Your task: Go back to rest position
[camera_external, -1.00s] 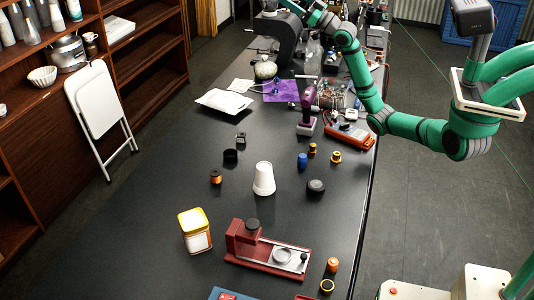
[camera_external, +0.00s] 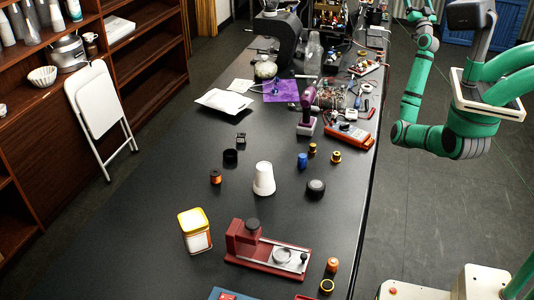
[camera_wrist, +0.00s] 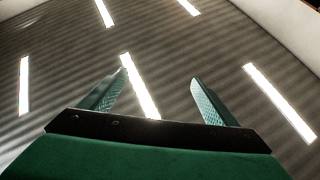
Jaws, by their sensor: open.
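My gripper (camera_wrist: 160,83) shows in the wrist view with its two fingers spread wide apart. Nothing is between the fingers. The wrist view looks up past them at a ceiling with bright strip lights. In the external view my green arm (camera_external: 414,90) is folded upright over the floor, to the right of the table.
A dark machine (camera_external: 280,38) stands at the far end. Clear floor lies right of the table.

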